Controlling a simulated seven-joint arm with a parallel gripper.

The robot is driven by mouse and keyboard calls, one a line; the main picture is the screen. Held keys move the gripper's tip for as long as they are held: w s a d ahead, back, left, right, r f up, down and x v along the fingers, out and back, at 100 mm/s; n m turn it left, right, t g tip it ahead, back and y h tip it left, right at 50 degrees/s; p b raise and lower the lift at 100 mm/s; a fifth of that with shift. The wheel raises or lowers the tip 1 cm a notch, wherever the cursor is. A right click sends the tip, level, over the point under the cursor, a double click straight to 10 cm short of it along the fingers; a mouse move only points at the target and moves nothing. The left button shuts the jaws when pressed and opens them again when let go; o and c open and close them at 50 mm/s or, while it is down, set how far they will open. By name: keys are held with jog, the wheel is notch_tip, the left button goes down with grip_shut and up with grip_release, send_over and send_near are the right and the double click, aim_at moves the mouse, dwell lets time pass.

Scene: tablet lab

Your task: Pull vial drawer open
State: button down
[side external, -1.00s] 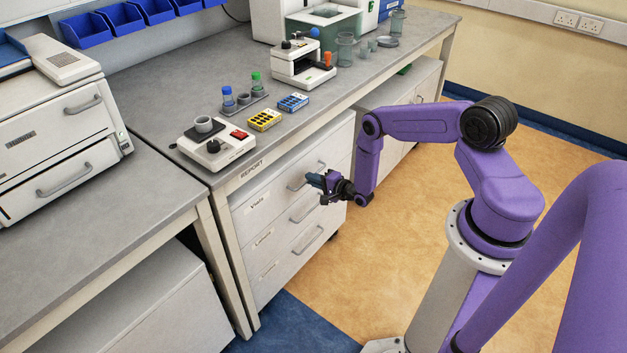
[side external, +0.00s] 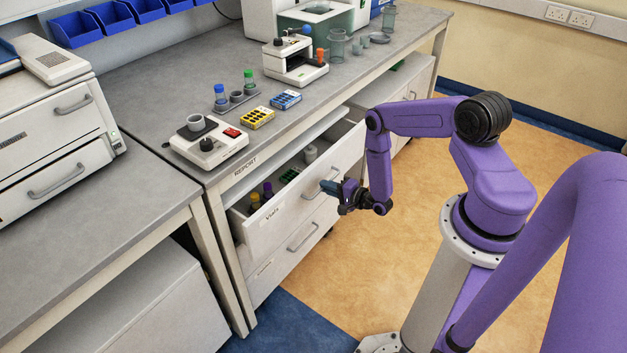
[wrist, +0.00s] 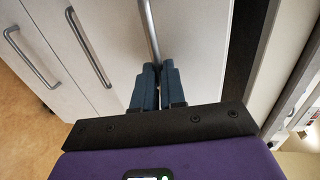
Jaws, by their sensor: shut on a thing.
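The vial drawer (side external: 283,212), the top one under the bench with a "Vials" label, stands partly open in the side external view. In the wrist view the fingers (wrist: 152,72) close around the end of the metal bar handle (wrist: 149,28); the exact contact between the fingertips is partly hidden.
Lower drawers with bar handles (side external: 303,237) sit below. The bench top (side external: 150,105) carries a balance-like device (side external: 208,143), vial racks and instruments. Open floor (side external: 400,250) lies in front of the cabinet. A neighbouring bench (side external: 90,220) stands at the left.

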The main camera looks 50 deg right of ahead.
jog(key=v, duration=0.2)
jog(key=f+v, duration=0.1)
jog(key=v, duration=0.1)
jog(key=shift+s+r, duration=0.1)
jog(key=shift+s, duration=0.25)
jog(key=c, duration=1.2)
grip_release()
jog(key=shift+s+r, duration=0.8)
jog(key=shift+r, duration=0.55)
jog(key=shift+s+r, duration=0.8)
jog(key=shift+r, duration=0.55)
jog(key=shift+s+r, duration=0.8)
jog(key=shift+r, duration=0.55)
